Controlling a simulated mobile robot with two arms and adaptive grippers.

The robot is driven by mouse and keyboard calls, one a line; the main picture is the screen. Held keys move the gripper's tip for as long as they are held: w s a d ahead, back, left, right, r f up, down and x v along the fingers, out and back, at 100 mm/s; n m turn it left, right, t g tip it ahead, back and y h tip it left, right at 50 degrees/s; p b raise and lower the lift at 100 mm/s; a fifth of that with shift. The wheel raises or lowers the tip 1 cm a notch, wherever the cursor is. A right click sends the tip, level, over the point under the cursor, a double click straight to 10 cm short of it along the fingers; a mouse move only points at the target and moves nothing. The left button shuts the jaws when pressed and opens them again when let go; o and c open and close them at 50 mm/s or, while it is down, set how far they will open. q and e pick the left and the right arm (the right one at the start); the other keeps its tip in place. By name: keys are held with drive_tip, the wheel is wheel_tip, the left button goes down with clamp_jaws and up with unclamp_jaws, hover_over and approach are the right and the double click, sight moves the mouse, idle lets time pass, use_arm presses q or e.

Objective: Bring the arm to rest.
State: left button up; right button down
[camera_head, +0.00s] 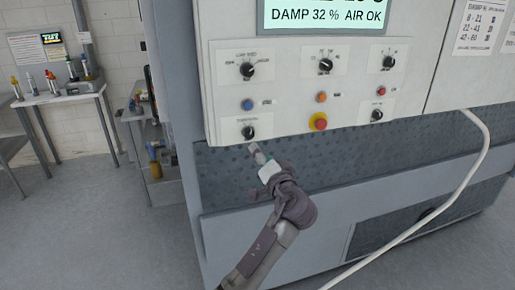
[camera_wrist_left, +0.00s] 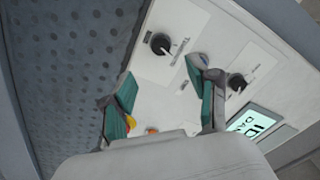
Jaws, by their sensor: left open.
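My left arm reaches up from the bottom of the head view. Its left gripper (camera_head: 258,155) is in front of the washer, just below the lower left black knob (camera_head: 249,132). In the left wrist view the left gripper (camera_wrist_left: 163,85) has its two green-padded fingers spread, with nothing between them. Beyond them are the white control panel (camera_wrist_left: 152,90), a near black knob (camera_wrist_left: 160,43) and a farther black knob (camera_wrist_left: 236,82). The fingers look apart from the knobs. My right gripper is not in view.
The panel carries a red stop button (camera_head: 318,122), several more knobs and a lit display (camera_head: 323,14). A dark dimpled ledge (camera_head: 350,155) runs below it. A white hose (camera_head: 440,212) hangs at the right. A table (camera_head: 62,97) with bottles stands left; the floor (camera_head: 90,230) before it is clear.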

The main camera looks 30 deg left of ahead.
use_arm(q)
drive_tip(key=shift+s+d, duration=0.25)
drive_tip(key=shift+d, duration=0.1)
drive_tip(key=shift+f, duration=0.15)
